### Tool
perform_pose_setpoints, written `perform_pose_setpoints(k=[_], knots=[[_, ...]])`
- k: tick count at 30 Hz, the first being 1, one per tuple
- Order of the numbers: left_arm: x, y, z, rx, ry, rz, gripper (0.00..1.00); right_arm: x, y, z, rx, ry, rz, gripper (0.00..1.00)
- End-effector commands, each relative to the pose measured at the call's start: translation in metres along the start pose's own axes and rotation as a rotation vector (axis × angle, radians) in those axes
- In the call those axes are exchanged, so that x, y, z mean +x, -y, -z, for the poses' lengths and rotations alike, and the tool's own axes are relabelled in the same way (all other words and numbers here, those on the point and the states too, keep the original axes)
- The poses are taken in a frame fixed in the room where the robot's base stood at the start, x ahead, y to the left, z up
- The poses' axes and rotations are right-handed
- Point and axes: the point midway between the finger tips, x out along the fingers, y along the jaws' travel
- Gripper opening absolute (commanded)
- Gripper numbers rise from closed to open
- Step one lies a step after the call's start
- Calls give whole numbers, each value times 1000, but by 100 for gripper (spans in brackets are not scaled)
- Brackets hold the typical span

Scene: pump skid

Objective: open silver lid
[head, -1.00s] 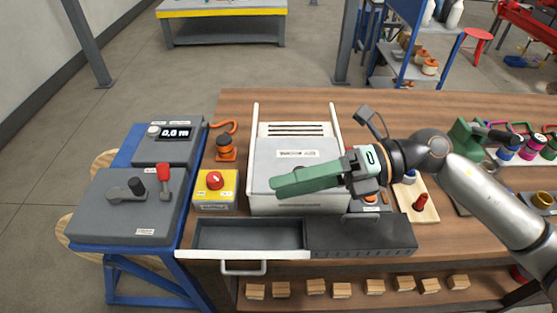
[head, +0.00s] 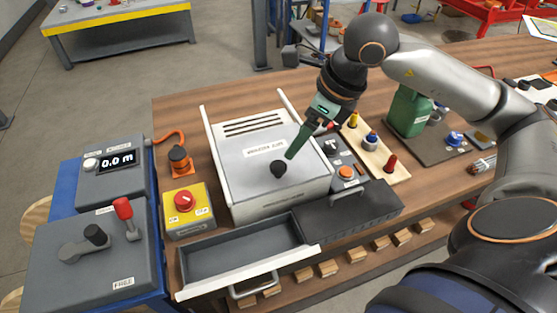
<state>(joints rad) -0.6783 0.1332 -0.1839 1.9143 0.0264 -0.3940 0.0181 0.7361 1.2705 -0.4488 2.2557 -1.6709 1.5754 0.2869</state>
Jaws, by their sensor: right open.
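The silver lid (head: 245,158) is the flat grey top of a white-sided box on the wooden bench, and it lies closed. A black knob (head: 279,169) stands near its front edge. My right gripper (head: 291,154) has green fingers pointing down over the lid, just behind and right of the knob. It is open and holds nothing; the fingers overlap in this view, and I cannot tell whether they touch the lid. My left gripper is not in view.
An open grey drawer (head: 210,262) juts out in front of the box. A switch panel (head: 345,172), a board with pegs (head: 402,165) and a green container (head: 408,112) are to the right.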

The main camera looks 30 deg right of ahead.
Motion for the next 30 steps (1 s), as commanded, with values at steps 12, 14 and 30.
perform_pose_setpoints(k=[12, 14, 30], knots=[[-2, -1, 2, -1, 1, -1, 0, 81, -2, 0, 1, -1, -7, 76], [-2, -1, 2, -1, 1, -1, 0, 87, -1, 0, 2, 0, -7, 76], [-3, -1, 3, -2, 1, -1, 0, 98, -1, 0, 0, 1, -4, 65]])
